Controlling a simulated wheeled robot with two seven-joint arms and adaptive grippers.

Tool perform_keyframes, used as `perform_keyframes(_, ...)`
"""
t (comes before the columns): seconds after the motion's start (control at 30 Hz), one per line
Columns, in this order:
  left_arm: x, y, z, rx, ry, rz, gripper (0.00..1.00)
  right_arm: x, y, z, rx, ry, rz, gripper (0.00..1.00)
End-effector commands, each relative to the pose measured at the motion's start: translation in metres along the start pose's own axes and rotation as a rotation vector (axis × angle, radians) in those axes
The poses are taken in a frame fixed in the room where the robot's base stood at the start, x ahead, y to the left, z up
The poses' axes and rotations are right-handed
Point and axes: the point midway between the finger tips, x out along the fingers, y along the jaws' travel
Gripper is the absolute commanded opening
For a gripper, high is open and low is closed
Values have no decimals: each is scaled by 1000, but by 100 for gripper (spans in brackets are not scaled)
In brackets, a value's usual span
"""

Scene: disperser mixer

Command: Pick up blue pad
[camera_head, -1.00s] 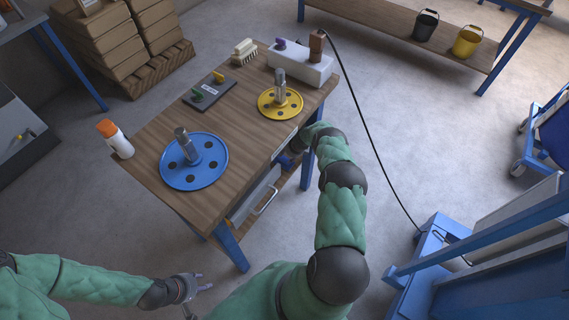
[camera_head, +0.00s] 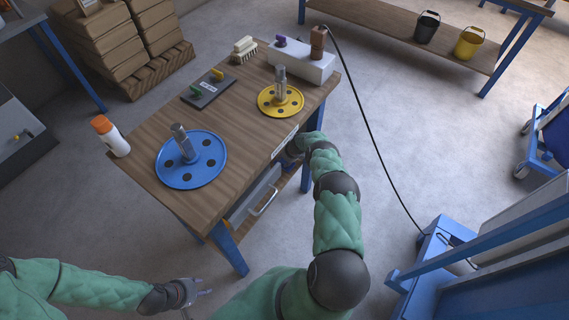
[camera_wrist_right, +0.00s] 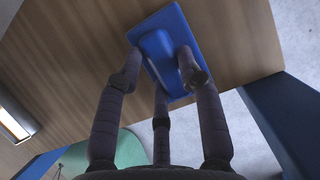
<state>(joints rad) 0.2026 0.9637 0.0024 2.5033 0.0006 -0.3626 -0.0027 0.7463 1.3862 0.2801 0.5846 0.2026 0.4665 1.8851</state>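The blue pad (camera_wrist_right: 177,22) lies on a wooden surface in the right wrist view, with a raised blue grip along its middle. My right gripper (camera_wrist_right: 160,65) is open over it, its fingers spread on either side of the grip. I cannot tell whether they touch it. In the head view my right forearm reaches under the table's near right edge, and the right gripper and the pad are hidden there. My left gripper (camera_head: 200,290) hangs at the bottom of the head view, empty, its fingers apart, away from the table.
The wooden table (camera_head: 225,118) carries a blue disc (camera_head: 207,177), a yellow disc (camera_head: 268,106), a white-orange bottle (camera_head: 112,138), a brush (camera_head: 244,49) and a white block (camera_head: 312,69). A drawer handle (camera_head: 264,203) sticks out below. A black cable (camera_head: 372,147) crosses the floor.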

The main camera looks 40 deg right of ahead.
Motion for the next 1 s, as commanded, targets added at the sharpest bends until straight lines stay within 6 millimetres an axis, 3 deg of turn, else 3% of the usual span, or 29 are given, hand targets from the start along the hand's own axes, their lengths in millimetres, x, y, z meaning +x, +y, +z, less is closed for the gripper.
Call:
perform_keyframes(0.37,-2,1,0,0,0,0,40,-3,0,1,0,0,0,4)
perform_keyframes(0.7,-23,8,1,0,0,0,40,-37,-1,16,0,-1,-1,4)
perform_keyframes(1.0,-55,20,2,0,0,0,40,-61,34,-39,7,3,2,4)
